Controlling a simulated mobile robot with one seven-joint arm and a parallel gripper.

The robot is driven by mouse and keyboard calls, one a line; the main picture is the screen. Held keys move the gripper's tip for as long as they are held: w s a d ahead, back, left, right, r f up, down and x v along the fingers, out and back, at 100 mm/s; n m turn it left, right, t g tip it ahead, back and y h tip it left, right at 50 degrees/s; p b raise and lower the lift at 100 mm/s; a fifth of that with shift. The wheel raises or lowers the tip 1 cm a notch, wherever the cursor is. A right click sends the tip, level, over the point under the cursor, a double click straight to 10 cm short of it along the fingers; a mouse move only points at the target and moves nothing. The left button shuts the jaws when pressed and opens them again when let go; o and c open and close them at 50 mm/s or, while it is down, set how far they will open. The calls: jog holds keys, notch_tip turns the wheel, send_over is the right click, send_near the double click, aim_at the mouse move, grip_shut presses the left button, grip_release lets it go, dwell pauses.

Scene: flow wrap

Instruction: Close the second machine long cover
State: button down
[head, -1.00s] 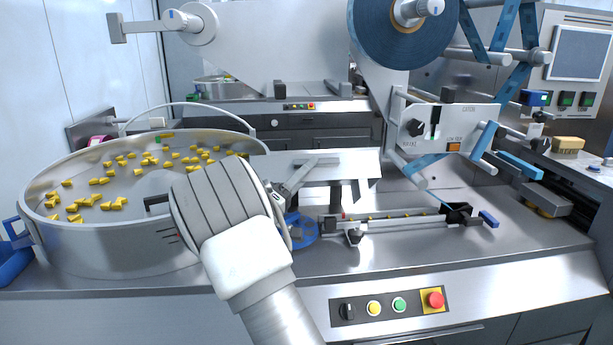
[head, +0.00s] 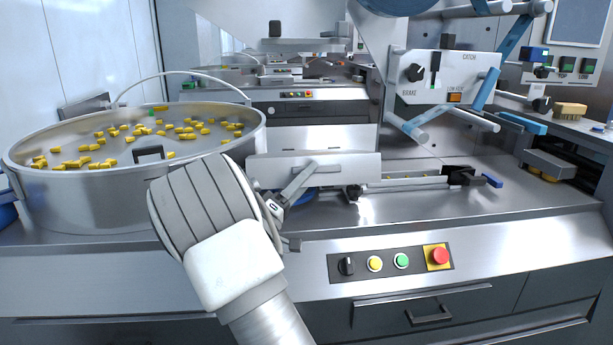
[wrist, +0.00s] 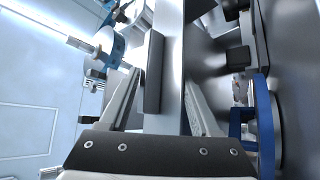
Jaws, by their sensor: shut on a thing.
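The long cover (head: 352,168) is a long flat metal plate on the machine front, right of the round bowl. In the head view it hangs tilted, its face toward me, in front of the feed channel (head: 400,182), hiding the channel's left part. My gripper (head: 303,176) reaches it from the lower left and is shut on it. In the wrist view my gripper (wrist: 166,82) has a finger on each side of the cover (wrist: 171,100) and its dark handle bar (wrist: 153,72). The cover's lower edge contact with the machine cannot be told.
The round metal bowl (head: 95,195) with yellow pieces stands close left of my arm. A button panel (head: 390,263) with a red stop button is on the front below. A control plate (head: 447,77) and blue film rollers are above right.

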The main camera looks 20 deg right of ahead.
jog(key=shift+f+b, duration=0.3)
jog(key=shift+f, duration=0.45)
jog(key=c, duration=0.6)
grip_release()
jog(key=shift+c, duration=0.2)
jog(key=shift+a, duration=0.1)
jog(key=p+v, duration=0.1)
jog(key=v, duration=1.6)
jog(key=shift+p, duration=0.35)
jog(key=shift+s+a, duration=0.1)
